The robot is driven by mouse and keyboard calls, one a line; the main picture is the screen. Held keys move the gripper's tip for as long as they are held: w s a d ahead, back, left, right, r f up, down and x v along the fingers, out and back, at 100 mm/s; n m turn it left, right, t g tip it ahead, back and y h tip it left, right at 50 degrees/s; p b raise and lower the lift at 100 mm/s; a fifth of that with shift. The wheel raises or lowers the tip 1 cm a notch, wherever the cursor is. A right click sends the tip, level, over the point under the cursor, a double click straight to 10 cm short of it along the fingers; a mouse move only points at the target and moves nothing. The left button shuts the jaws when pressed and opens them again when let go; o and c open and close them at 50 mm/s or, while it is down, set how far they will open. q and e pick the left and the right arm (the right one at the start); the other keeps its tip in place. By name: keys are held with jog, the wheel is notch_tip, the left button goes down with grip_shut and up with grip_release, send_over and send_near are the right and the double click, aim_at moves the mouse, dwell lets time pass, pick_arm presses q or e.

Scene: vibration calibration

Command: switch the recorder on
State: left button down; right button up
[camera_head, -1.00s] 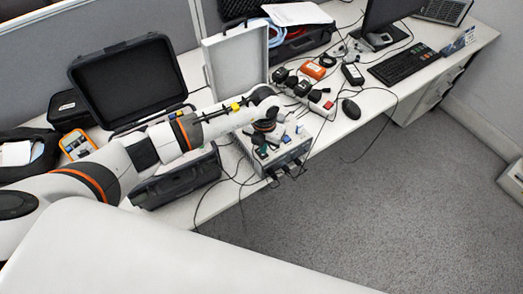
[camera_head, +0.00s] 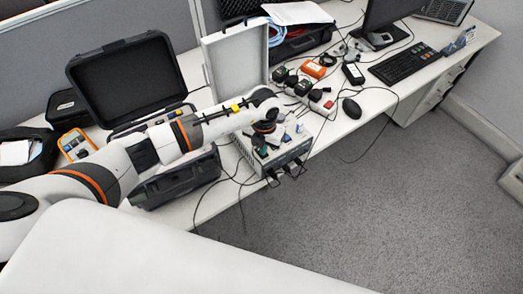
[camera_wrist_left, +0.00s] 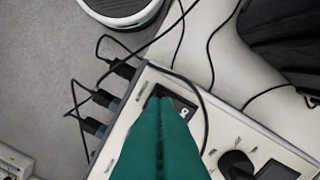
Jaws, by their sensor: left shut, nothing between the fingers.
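The recorder (camera_head: 276,165) is a light grey box at the table's front edge, with cables plugged into its front. In the left wrist view its pale panel (camera_wrist_left: 128,117) carries a black rocker switch (camera_wrist_left: 187,108) with white marks, a black knob (camera_wrist_left: 236,164) and a dark display (camera_wrist_left: 277,171). My left gripper (camera_head: 261,151) points down over the recorder. Its teal fingers (camera_wrist_left: 159,103) are shut and empty, with their tips beside the rocker switch and covering part of it. I cannot tell whether they touch it. My right gripper is not in view.
An open black case (camera_head: 128,76) and an open silver case (camera_head: 234,62) stand behind the arm. Loose cables hang over the table's front edge.

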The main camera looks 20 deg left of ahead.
pick_arm(q)
jog(key=shift+f, duration=0.4)
jog(key=shift+r, duration=0.15)
jog(key=shift+r+p, duration=2.3)
jog(key=shift+r, duration=1.1)
